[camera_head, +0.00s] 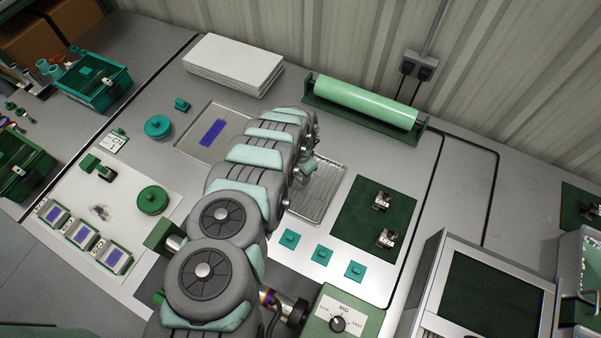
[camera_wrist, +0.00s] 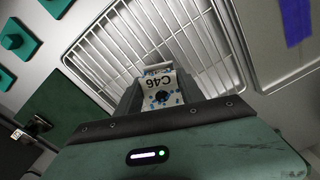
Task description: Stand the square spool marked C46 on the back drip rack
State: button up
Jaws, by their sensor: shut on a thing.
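The square spool marked C46 (camera_wrist: 159,84) is between the fingers of my gripper (camera_wrist: 160,92) in the wrist view. Its white label with black lettering faces the camera, and blue specks and a dark round hole show below. My gripper is shut on it. A wire drip rack (camera_wrist: 95,48) lies behind and beneath the spool in that view. In the head view the rack (camera_head: 325,192) is partly hidden by my arm, and my gripper (camera_head: 309,166) is over its back left part. The spool is not clear there. I cannot tell whether the spool touches the rack.
A dark green mat (camera_head: 352,226) right of the rack holds two metallic blocks. Several teal knobbed pieces (camera_head: 321,255) stand in front of the rack. A tray with a blue patch (camera_head: 214,132) lies to its left. A green roller (camera_head: 366,103) and white stack (camera_head: 234,64) stand behind.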

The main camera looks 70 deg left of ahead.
jog(key=shift+f, duration=0.2)
jog(key=o, duration=1.2)
jog(key=shift+o, duration=0.2)
jog(key=shift+r, duration=0.1)
notch_tip(320, 180, up, 12)
jog(key=shift+p, duration=0.3)
jog(key=shift+d+r, duration=0.1)
